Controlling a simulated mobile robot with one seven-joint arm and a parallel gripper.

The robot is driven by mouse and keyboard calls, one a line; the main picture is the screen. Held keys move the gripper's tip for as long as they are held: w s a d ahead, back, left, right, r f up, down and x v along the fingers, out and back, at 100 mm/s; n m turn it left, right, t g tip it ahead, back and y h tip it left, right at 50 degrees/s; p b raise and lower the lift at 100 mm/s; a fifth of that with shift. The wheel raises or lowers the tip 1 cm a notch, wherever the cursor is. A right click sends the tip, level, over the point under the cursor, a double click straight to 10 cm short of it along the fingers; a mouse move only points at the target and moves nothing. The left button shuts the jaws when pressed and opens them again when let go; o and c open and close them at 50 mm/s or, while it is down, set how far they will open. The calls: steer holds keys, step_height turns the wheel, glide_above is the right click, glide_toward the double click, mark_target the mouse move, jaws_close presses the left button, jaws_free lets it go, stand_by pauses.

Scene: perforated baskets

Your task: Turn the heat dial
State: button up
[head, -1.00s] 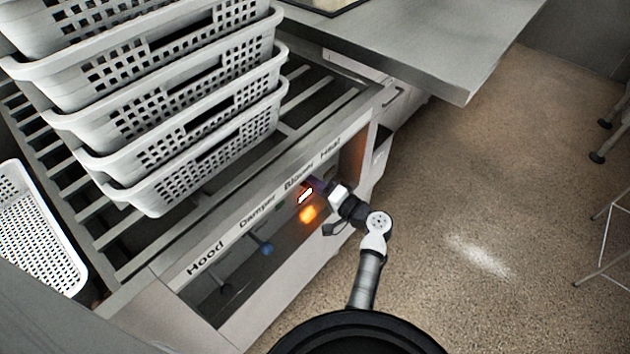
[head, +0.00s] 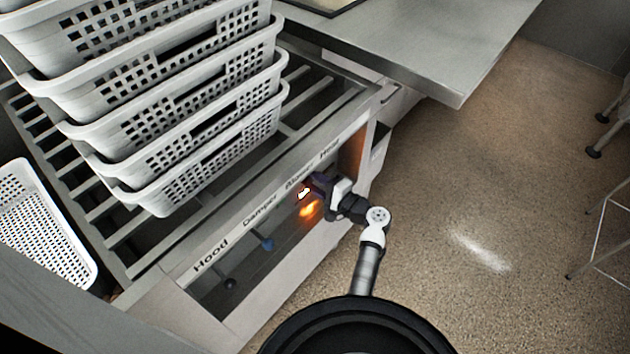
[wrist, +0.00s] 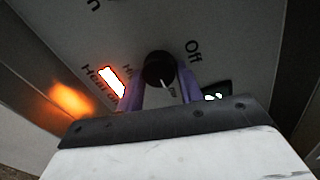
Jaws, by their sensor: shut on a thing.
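The heat dial (wrist: 158,68) is a small round black knob with a white pointer line, set on the grey panel. In the wrist view the purple fingers of my gripper (wrist: 159,80) stand on both sides of it, shut on it. In the head view my gripper (head: 318,184) reaches the panel under the "Heat" label and hides the dial. The word "Off" (wrist: 194,51) is printed up and right of the dial. A lit white-orange indicator (wrist: 112,83) glows left of it, beside partly hidden lettering.
The front panel also carries a blue knob (head: 267,244) and a dark knob (head: 229,284), under "Damper" and "Hood". Stacked white perforated baskets (head: 190,150) stand on the slatted rack. A grey counter (head: 440,70) juts out at the top right.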

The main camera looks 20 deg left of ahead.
steer(key=o, duration=1)
steer(key=shift+d, duration=0.1)
steer(key=b+v, duration=0.2)
steer(key=v, duration=1.1)
steer(key=shift+s+d+r, duration=0.1)
steer(key=shift+s+d, duration=0.05)
steer(key=shift+d, duration=0.2)
